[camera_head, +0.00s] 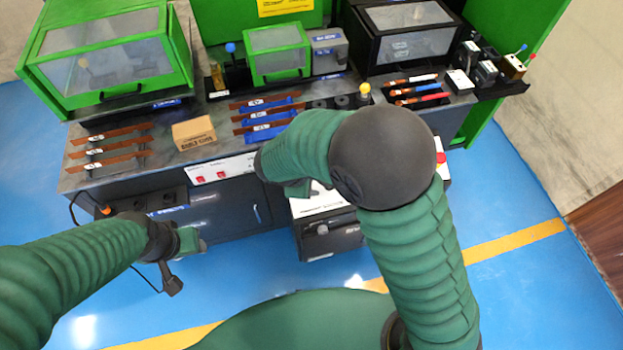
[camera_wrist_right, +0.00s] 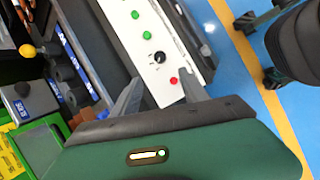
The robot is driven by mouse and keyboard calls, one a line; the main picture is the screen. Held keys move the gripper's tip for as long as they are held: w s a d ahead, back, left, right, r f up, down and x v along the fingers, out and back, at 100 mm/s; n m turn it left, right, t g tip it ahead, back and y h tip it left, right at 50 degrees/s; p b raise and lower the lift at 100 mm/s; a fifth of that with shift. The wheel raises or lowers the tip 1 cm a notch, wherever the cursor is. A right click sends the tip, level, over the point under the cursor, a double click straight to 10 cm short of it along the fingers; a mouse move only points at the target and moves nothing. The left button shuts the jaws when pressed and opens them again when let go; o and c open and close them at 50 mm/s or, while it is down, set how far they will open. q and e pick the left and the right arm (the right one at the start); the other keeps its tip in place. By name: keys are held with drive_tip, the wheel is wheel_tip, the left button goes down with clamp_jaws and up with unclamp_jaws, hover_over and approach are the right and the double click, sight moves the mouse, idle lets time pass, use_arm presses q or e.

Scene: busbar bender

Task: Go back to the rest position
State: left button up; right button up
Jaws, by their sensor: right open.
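My right arm bends over the front of the workbench (camera_head: 235,165). Its forearm points left, and my right gripper (camera_head: 298,189) hangs just in front of the bench edge, partly hidden by the arm. In the right wrist view the gripper's two fingers (camera_wrist_right: 158,92) are spread apart with nothing between them. Beyond them is a white control panel (camera_wrist_right: 165,45) with green and red buttons. My left arm comes in low from the left. Its gripper (camera_head: 190,241) is in front of the bench's dark lower front, above the blue floor; its fingers are not clear.
Copper-coloured bars (camera_head: 110,148) and a cardboard box (camera_head: 194,133) lie on the bench. Green-framed machines (camera_head: 105,50) stand behind. A dark unit (camera_head: 332,237) stands below my right gripper. A black cable (camera_head: 148,281) hangs near my left gripper. The blue floor at right is clear.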

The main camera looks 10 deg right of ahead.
drive_tip(key=shift+w, duration=0.1)
drive_tip(key=s+d+r+m+g+y+p, duration=0.1)
drive_tip(key=s+d+r+m+y+p, duration=0.3)
drive_tip(key=s+d+r+m+p, duration=0.3)
drive_tip(key=s+d+r+m, duration=0.1)
drive_tip(key=s+r+m, duration=0.2)
drive_tip(key=s+m, duration=0.2)
drive_tip(key=shift+s+r+m+y, duration=0.25)
drive_tip(key=shift+s+m+y, duration=0.1)
drive_tip(key=shift+m, duration=0.35)
drive_tip(key=shift+a, duration=0.1)
drive_tip(key=shift+s+r, duration=0.1)
